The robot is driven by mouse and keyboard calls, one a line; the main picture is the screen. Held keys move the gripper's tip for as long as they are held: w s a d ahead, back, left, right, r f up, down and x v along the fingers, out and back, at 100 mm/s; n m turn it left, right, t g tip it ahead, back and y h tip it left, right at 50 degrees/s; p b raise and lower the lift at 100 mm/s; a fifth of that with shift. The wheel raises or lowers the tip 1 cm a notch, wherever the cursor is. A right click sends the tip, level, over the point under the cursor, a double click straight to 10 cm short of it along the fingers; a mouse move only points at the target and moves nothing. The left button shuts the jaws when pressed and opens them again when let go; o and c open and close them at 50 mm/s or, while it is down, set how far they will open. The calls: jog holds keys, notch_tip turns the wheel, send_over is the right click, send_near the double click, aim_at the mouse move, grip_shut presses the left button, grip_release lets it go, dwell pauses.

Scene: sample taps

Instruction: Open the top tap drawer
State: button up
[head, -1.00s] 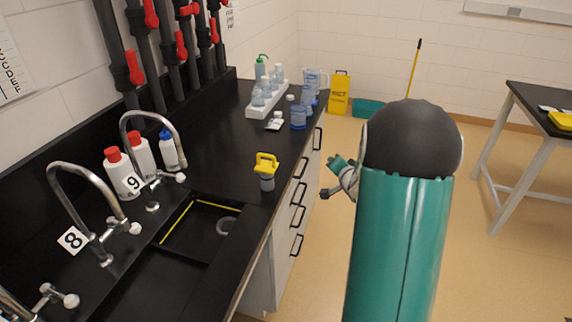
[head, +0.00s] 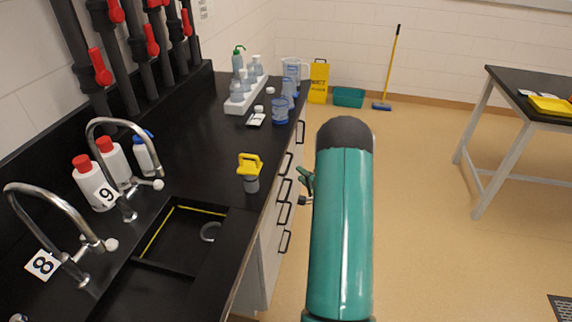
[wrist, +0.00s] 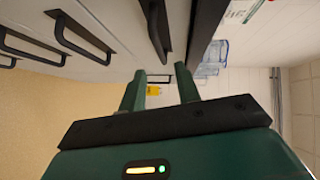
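A stack of pale drawers with black bar handles fills the front of the bench under the sinks. The top handle (head: 288,163) sits just below the black counter, with more handles below it. In the wrist view, turned on its side, a top handle (wrist: 157,28) lies close beside the dark counter edge, above and ahead of my fingers. My gripper (wrist: 160,80) is open and empty, its two green fingers apart. In the head view my gripper (head: 306,188) shows partly beside my arm, just right of the handles. No drawer looks pulled out.
A yellow-topped container (head: 250,172) stands near the counter's front edge. Taps 8 and 9 and white bottles (head: 95,184) line the back. A side table (head: 505,105) stands at right. The floor (head: 445,220) between is clear.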

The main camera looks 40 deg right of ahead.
aim_at(289, 163)
jog(key=w, duration=0.3)
jog(key=w+d+f, duration=0.1)
jog(key=w, duration=0.5)
jog(key=shift+w+d+f, duration=0.2)
jog(key=shift+d, duration=0.05)
grip_shut()
